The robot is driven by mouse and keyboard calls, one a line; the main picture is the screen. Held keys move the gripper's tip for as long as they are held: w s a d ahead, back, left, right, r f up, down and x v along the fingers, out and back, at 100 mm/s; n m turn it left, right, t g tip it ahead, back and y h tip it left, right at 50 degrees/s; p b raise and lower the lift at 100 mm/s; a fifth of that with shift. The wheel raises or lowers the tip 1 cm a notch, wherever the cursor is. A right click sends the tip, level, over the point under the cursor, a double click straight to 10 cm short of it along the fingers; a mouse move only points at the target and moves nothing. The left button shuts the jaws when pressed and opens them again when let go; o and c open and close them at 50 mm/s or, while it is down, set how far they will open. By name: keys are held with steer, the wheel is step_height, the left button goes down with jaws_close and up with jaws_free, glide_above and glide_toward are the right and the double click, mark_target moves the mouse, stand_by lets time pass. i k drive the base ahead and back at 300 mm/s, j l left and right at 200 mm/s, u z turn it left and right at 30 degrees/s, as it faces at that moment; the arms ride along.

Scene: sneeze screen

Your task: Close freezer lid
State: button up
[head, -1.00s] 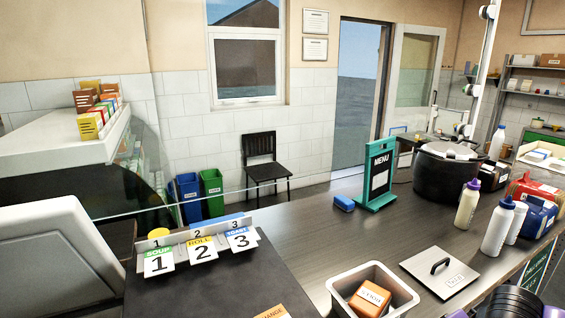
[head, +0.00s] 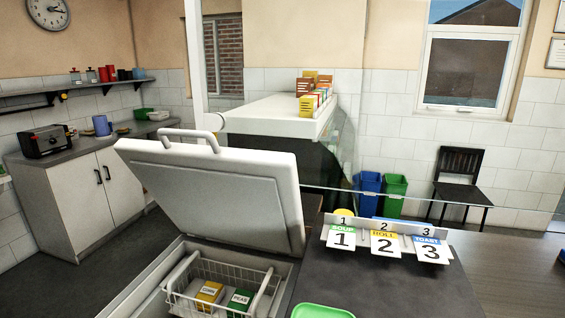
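The freezer lid (head: 225,190) is a thick pale grey panel with a bar handle (head: 180,138) along its upper edge. It stands open, tilted up and leaning back to the left. Below it the freezer (head: 172,262) is open, with a white wire basket (head: 262,290) inside. The basket holds a yellow CORN box (head: 209,294) and a green PEAS box (head: 240,300). My gripper is not in view.
A dark counter (head: 400,275) with a numbered sign rack (head: 385,240) and a green tray (head: 320,312) lies right of the freezer. A glass screen (head: 338,180) rises behind. A toaster (head: 45,142) stands on the left cabinet.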

mark_target(248, 197)
steer(key=i+j+u, duration=0.1)
steer(key=u, duration=0.35)
steer(key=i+u, duration=0.2)
steer(key=u, duration=0.2)
steer(key=i+u, duration=0.1)
steer(key=u, duration=0.35)
